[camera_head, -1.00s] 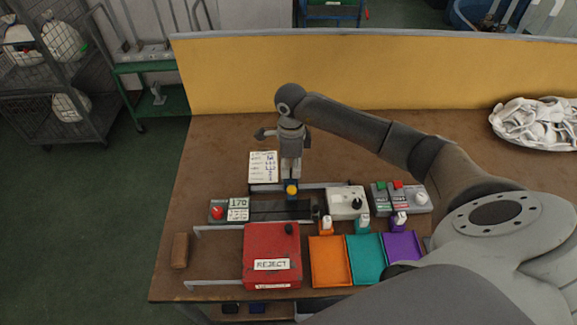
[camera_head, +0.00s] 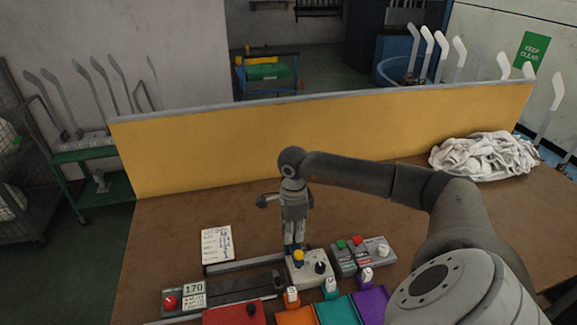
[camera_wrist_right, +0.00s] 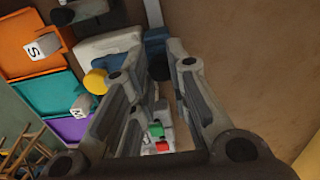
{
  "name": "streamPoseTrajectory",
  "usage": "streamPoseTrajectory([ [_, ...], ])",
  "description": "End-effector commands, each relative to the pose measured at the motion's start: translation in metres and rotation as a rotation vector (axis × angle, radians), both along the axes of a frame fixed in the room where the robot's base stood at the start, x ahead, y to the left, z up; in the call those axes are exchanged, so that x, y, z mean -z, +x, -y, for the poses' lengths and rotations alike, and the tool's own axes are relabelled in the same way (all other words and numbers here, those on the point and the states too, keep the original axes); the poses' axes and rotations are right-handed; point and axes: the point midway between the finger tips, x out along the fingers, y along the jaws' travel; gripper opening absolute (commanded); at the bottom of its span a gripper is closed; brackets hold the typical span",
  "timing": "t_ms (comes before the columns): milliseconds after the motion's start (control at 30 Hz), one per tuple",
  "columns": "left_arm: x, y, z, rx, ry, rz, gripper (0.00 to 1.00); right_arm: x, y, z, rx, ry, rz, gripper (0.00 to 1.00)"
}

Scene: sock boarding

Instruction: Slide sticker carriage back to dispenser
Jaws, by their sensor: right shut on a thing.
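The sticker carriage shows as a small blue block with a yellow knob (camera_head: 299,256), right at the left side of the dispenser, a pale box with a black knob (camera_head: 321,272). My right gripper (camera_head: 294,243) comes down from above and behind and is shut on the blue part of the carriage. In the right wrist view the blue block (camera_wrist_right: 156,42) shows between the fingertips, with the yellow knob beside them. The fingers hide part of the block, so I cannot tell whether the carriage touches the dispenser. My left gripper is not in view.
The dark rail (camera_head: 240,287) runs left of the dispenser. A grey button box (camera_head: 362,257) stands to its right. Orange, teal and purple trays (camera_head: 335,312) and a red box (camera_head: 233,313) lie in front.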

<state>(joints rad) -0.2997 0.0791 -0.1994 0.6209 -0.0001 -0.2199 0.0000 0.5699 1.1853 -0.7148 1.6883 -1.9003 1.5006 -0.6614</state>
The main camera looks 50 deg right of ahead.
Motion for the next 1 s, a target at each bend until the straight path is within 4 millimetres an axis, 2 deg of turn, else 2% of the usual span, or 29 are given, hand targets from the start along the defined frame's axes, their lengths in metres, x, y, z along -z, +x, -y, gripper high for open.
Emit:
streamPoseTrajectory([
  [67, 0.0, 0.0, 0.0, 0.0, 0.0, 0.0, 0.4, -0.001, -0.001, 0.004, 0.005, -0.01, -0.004, 0.0],
  [100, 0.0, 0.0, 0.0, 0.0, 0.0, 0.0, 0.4, -0.001, -0.001, 0.004, 0.005, -0.011, -0.005, 0.22],
  [267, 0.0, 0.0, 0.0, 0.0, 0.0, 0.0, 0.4, -0.001, -0.001, 0.004, 0.004, -0.01, -0.004, 0.41],
  [567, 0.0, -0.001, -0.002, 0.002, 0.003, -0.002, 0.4, -0.001, 0.0, 0.002, 0.003, -0.006, -0.002, 0.41],
  [667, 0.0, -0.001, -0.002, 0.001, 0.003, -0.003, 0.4, -0.008, 0.0, 0.003, 0.003, -0.006, -0.001, 0.41],
  [767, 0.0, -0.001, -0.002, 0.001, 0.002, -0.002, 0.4, -0.022, 0.001, 0.003, 0.004, -0.007, 0.002, 0.41],
  [1000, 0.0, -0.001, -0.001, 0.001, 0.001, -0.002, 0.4, -0.074, 0.001, 0.003, 0.003, -0.007, 0.003, 0.41],
])
